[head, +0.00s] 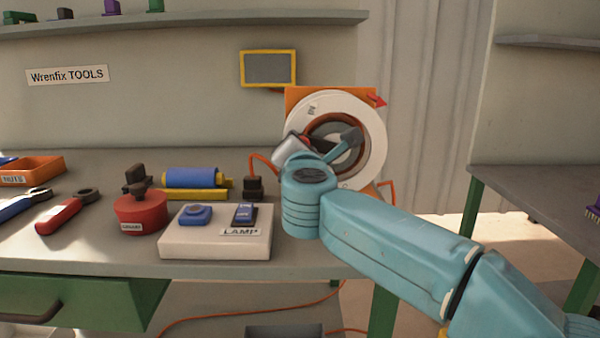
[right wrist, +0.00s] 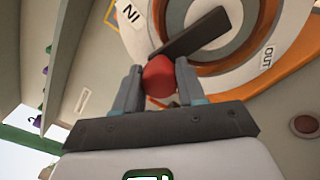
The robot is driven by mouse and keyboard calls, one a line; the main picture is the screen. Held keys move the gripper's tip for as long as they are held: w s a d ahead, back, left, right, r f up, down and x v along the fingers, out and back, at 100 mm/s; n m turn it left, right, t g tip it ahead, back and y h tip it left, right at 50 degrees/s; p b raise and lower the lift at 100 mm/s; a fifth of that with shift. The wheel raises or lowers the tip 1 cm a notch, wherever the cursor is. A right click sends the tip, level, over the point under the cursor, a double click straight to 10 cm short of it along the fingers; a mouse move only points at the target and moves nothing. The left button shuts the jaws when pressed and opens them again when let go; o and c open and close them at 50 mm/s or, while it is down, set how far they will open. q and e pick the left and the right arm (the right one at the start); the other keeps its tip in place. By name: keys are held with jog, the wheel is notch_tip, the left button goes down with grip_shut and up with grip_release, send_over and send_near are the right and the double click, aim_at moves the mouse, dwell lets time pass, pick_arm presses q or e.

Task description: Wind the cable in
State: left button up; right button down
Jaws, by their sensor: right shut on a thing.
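The cable reel (head: 372,130) is a white disc with an orange and grey centre, on an orange mount at the bench's right end. In the right wrist view its white face (right wrist: 125,25) carries IN and OUT labels. A dark crank arm (right wrist: 195,35) ends in a red knob (right wrist: 160,82). My right gripper (right wrist: 158,70) is shut on this knob, with a finger on each side. In the head view my right arm hides the knob and part of the reel. Orange cable (head: 262,160) shows beside the reel, near a dark block. My left gripper is not in view.
More orange cable (head: 230,312) runs along the floor. A red pointer (head: 376,99) is at the mount's top right.

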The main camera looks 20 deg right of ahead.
aim_at(311, 131)
jog(key=r+m+b, duration=0.1)
jog(key=m, duration=0.2)
jog(key=shift+s+d+r+b, duration=0.15)
jog(key=shift+d+r+b, duration=0.2)
jog(key=shift+d+r, duration=0.05)
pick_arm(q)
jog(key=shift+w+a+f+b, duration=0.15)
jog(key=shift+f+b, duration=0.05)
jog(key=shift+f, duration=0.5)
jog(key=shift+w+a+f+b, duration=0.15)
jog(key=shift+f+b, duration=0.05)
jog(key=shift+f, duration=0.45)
pick_arm(e)
jog(key=shift+s+d+r+m, duration=0.1)
jog(key=shift+d+r+m, duration=0.2)
jog(key=shift+m, duration=0.4)
jog(key=shift+d+r+m, duration=0.15)
jog(key=shift+r+m, duration=0.25)
jog(key=shift+m, duration=0.3)
jog(key=c, duration=0.7)
grip_release()
jog(key=shift+h, duration=0.3)
jog(key=shift+o, duration=0.2)
